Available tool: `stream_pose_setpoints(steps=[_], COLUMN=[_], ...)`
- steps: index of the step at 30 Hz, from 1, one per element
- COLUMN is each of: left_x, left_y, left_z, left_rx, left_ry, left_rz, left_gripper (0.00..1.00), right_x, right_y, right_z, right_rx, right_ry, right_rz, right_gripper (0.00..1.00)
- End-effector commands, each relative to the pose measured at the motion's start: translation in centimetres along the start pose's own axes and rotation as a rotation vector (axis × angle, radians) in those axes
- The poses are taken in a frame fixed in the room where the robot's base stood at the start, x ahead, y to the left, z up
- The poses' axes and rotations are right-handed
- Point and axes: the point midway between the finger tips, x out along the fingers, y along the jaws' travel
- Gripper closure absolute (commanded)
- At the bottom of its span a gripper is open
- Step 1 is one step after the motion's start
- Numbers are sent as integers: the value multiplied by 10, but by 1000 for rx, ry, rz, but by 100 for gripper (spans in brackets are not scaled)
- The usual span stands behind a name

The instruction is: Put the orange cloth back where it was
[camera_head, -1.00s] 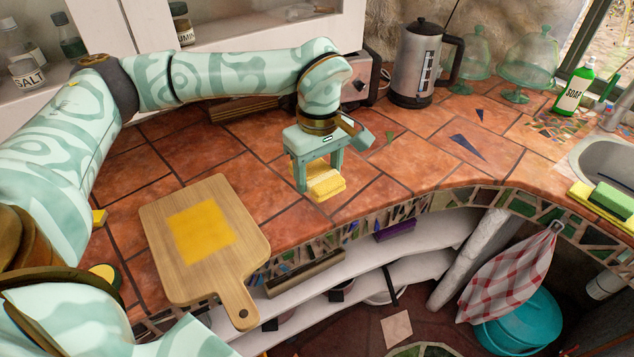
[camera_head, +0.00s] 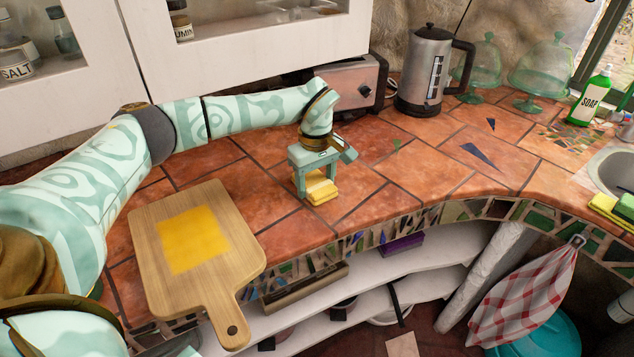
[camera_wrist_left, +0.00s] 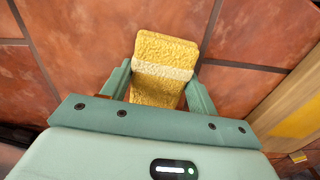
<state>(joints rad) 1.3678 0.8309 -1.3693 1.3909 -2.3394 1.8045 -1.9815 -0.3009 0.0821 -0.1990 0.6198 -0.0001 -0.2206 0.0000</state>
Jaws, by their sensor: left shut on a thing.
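A folded cloth, yellow-orange with a pale band across it, sits between the fingers of my left gripper (camera_head: 315,190). I take this to be the orange cloth (camera_head: 321,191). In the left wrist view the cloth (camera_wrist_left: 160,72) is gripped from both sides and sticks out beyond the fingertips. The gripper points down close over the tiled counter (camera_head: 270,205), to the right of the cutting board. I cannot tell whether the cloth touches the tiles. My right gripper is out of view.
The wooden cutting board (camera_head: 165,265) bears a flat yellow-orange square (camera_head: 194,240). A toaster (camera_head: 350,80) and a kettle (camera_head: 424,75) stand behind. Glass domes and a soap bottle (camera_head: 592,95) are at the right, near the sink. Tiles around the gripper are clear; the counter's front edge is near.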

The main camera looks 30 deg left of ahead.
Motion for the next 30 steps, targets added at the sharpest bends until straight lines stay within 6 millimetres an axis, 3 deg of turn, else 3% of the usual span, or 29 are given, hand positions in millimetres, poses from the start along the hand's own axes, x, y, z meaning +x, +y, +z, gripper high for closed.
stream_pose_setpoints(steps=[7, 8, 10, 20, 23, 30], left_x=[1, 1, 1, -2, -17, -75], left_y=[0, 0, 0, 0, 0, 0], left_z=[0, 0, 0, 0, 0, 0], left_rx=[0, 0, 0, 0, 1, 0], left_ry=[1, 1, 1, 1, 3, 4], left_rz=[0, 0, 0, 1, 4, 6], left_gripper=[62, 38, 19, 19, 19, 19], right_x=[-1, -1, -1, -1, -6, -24], right_y=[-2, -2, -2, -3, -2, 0], right_z=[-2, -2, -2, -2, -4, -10], right_rx=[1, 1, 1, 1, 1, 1], right_ry=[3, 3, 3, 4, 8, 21], right_rz=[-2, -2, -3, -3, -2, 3], right_gripper=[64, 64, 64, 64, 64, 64])
